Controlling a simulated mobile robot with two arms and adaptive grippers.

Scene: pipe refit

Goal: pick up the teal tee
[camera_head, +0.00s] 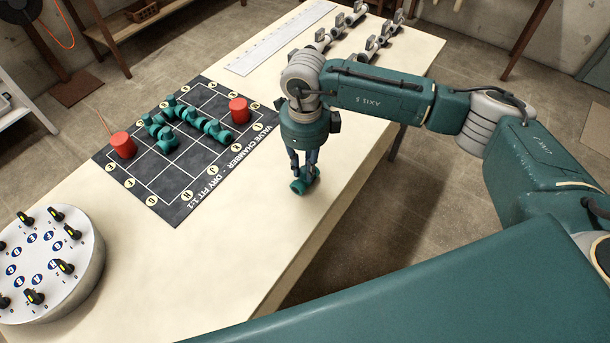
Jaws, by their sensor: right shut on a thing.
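My right gripper (305,163) points down over the table's right side, to the right of the dark mat. It is shut on the teal tee (299,186), a small rounded pipe fitting partly hidden by the fingers. I cannot tell whether the tee touches the table or hangs just above it. My left gripper is not in view.
The dark gridded mat (168,191) holds joined teal fittings (188,117) between two red cylinders (122,146) (239,110). Grey valve pieces (369,47) and a pale ruled strip (279,40) lie at the back. A round dial stand (84,273) is at left. The front tabletop is clear.

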